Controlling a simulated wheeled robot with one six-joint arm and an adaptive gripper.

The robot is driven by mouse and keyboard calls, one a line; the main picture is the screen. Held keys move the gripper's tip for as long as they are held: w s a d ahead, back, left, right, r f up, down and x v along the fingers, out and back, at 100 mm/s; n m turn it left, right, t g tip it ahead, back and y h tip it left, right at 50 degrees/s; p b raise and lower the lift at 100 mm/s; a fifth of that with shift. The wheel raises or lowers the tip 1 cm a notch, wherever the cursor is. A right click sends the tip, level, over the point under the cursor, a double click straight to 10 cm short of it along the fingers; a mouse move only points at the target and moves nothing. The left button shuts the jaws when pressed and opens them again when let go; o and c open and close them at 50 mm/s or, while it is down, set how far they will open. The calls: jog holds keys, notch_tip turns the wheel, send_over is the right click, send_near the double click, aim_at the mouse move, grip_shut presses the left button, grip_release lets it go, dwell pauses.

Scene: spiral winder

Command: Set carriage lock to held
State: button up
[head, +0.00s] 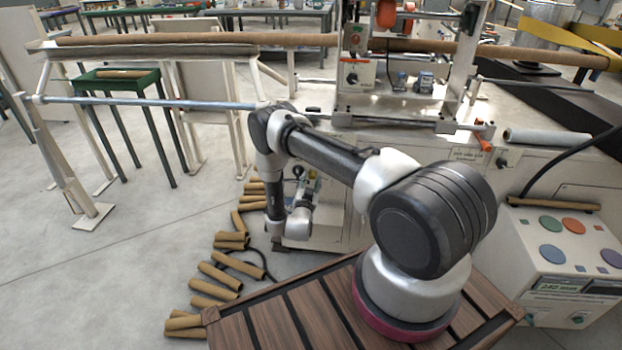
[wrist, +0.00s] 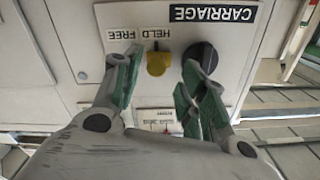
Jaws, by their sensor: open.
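The carriage panel shows upside down in the wrist view, with a black CARRIAGE label (wrist: 213,13) and a white HELD/FREE label (wrist: 138,33). A small yellow knob (wrist: 158,62) sits just below the word HELD in the picture. I cannot tell for sure which setting it marks. A dark round knob (wrist: 201,58) is to its right. My gripper (wrist: 160,88) is open, with green-padded fingers spread left and right of the yellow knob. I cannot tell whether a finger touches either knob. In the head view my fingers are hidden or too small to make out.
Several cardboard tubes (head: 219,276) lie on the floor by the machine. A control box (head: 560,260) with coloured buttons stands at the right. A long blue-grey bar (head: 150,102) runs left from the machine.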

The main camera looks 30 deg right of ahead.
jog(key=shift+v, duration=2.05)
